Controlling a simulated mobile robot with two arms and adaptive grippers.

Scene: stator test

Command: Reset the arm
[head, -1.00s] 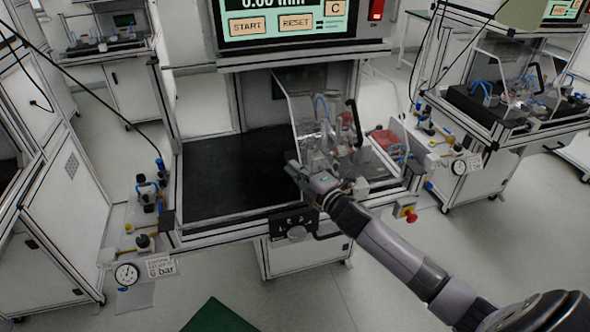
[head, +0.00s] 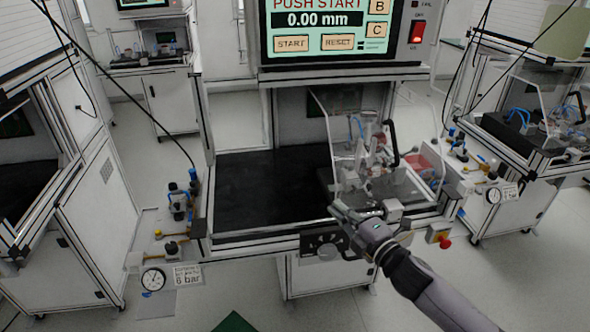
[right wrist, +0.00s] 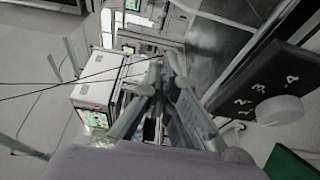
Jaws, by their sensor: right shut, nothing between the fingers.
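My right arm comes in from the lower right in the head view. My right gripper (head: 338,210) is shut and empty, in front of the test bench's front edge, just above the black control panel (head: 325,247). In the right wrist view its fingers (right wrist: 165,72) are together with nothing held. A white knob (right wrist: 280,110) on a numbered black panel shows to their right. The test fixture (head: 372,155) with its clear cover stands behind the gripper on the bench; its lower front is partly hidden. My left gripper is not in view.
The screen (head: 325,28) above the bench reads 0.00 mm. The black bench top (head: 265,190) is clear on the left. A red button (head: 444,242) sits at the bench's right front. A pressure gauge (head: 153,279) and valves stand left. Other stations flank the bench.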

